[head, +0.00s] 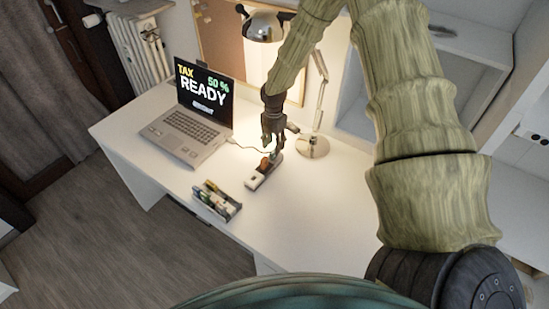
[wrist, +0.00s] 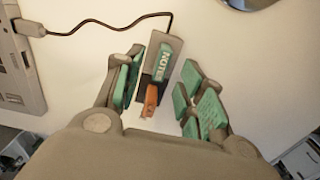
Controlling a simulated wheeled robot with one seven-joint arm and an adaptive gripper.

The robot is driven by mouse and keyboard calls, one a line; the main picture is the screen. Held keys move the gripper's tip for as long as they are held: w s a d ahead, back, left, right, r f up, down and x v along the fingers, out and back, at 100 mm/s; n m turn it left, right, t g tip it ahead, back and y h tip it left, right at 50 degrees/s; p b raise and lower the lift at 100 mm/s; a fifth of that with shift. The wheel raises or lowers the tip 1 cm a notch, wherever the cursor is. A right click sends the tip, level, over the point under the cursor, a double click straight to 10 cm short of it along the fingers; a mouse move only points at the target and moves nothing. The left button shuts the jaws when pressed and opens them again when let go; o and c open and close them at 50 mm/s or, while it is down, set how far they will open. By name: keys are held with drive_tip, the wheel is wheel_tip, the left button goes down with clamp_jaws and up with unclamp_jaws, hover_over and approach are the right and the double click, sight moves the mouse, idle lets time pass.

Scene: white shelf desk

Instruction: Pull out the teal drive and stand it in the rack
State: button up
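The teal drive (wrist: 164,62), with white lettering starting "NOTE", stands in a grey hub (wrist: 183,45) in the wrist view. An orange-brown drive (wrist: 151,97) is beside it, nearer the palm in the picture; it also shows in the head view (head: 264,165). In the head view I cannot make out the teal drive behind my gripper (head: 271,141). In the wrist view my gripper (wrist: 161,73) is open, with its teal-padded fingers on either side of the hub and drives. The rack (head: 217,202) is a small dark tray holding several items, left of and nearer than the hub.
An open laptop (head: 190,125) stands on the white desk (head: 310,220), with a cable (wrist: 110,27) running from it to the hub. A desk lamp (head: 312,147) stands behind right of the hub. The desk's front right is clear.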

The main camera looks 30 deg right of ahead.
sight(274, 156)
drive_tip(key=shift+s+f+p, duration=0.1)
drive_tip(key=shift+f+p, duration=0.95)
drive_tip(key=shift+f, duration=1.25)
clamp_jaws()
